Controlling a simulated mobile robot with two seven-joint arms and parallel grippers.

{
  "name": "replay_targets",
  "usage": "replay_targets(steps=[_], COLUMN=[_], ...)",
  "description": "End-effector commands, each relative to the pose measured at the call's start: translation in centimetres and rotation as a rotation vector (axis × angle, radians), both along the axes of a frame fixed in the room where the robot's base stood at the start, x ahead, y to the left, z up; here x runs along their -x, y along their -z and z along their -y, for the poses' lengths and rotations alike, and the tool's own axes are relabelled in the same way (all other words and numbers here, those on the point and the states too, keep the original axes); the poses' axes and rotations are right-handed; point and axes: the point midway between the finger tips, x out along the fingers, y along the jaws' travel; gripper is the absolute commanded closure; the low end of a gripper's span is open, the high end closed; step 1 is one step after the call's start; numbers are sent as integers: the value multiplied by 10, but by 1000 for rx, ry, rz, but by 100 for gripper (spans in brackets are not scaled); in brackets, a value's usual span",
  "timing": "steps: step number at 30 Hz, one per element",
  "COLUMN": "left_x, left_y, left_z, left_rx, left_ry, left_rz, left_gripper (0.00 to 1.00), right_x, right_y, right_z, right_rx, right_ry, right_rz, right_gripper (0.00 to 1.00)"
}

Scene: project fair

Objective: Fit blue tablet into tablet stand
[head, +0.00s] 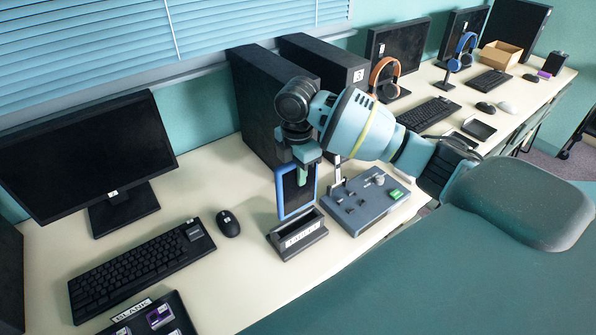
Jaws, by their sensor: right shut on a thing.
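The blue tablet (285,194), with a blue rim and dark screen, is held upright in my right gripper (302,172). The gripper is shut on its upper part. The tablet stand (299,240), a dark grey slotted block with a label on its front, sits on the table right below the tablet. The tablet's lower edge is at the back of the stand in the picture; I cannot tell whether it is inside the slot or just above or behind it. My left gripper is not in view.
A grey panel with a green display (367,200) stands close right of the stand. Black computer towers (268,98) stand behind. A mouse (228,224), keyboard (142,266) and monitor (84,152) are to the left.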

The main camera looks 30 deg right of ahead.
Motion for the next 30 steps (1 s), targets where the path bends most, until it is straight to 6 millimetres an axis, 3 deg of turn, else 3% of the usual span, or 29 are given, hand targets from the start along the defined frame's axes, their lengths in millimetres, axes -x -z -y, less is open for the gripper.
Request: replay_targets(steps=[8,22,30], left_x=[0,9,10], left_y=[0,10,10], left_z=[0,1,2], left_rx=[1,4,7], left_ry=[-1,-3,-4], left_rz=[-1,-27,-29], left_gripper=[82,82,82], right_x=[0,0,0], right_y=[7,43,47], right_z=[0,0,0], right_rx=[0,0,1], right_ry=[2,3,3], right_rz=[1,-1,4], right_gripper=[100,100,100])
